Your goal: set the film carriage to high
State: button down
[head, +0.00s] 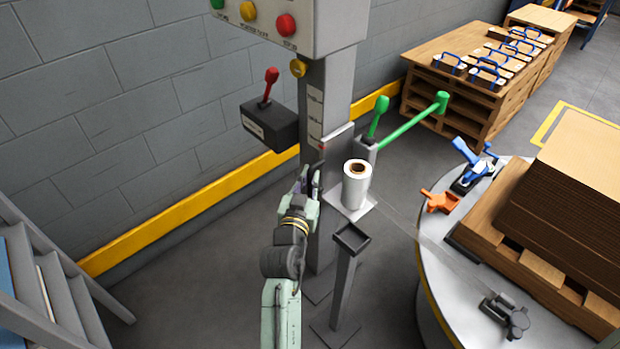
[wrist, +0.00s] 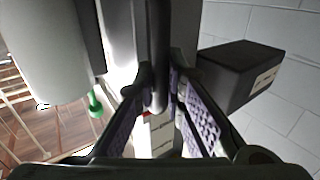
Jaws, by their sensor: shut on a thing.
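The film carriage (head: 337,146) is a grey bracket on the front of the grey column (head: 327,80). It carries an upright white film roll (head: 356,187) on a small plate. A strip of labels (head: 315,115) runs down the column above the carriage, too small to read. My gripper (head: 311,185) is at the carriage's left side, beside the column. In the wrist view my gripper (wrist: 160,98) is shut on a dark bar-shaped handle (wrist: 158,40), between its purple pads. The film roll (wrist: 45,50) shows at the left there. The handle is mostly hidden in the head view.
A black box with a red lever (head: 270,118) stands left of the column. Green levers (head: 378,118) are to the right. A grey post (head: 345,265) stands in front. Film stretches from the roll toward the turntable (head: 445,290) with its loaded pallet. Steps (head: 45,270) are at left.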

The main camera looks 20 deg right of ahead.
notch_tip(320, 180, up, 12)
jog(key=p, duration=0.6)
jog(key=shift+f+p, duration=0.1)
jog(key=shift+p, duration=0.3)
jog(key=c, duration=2)
grip_release()
jog(key=o, duration=0.3)
jog(key=shift+f, duration=0.15)
jog(key=shift+o, duration=0.2)
jog(key=v, duration=0.7)
jog(key=shift+s, duration=0.15)
jog(key=shift+a, duration=0.2)
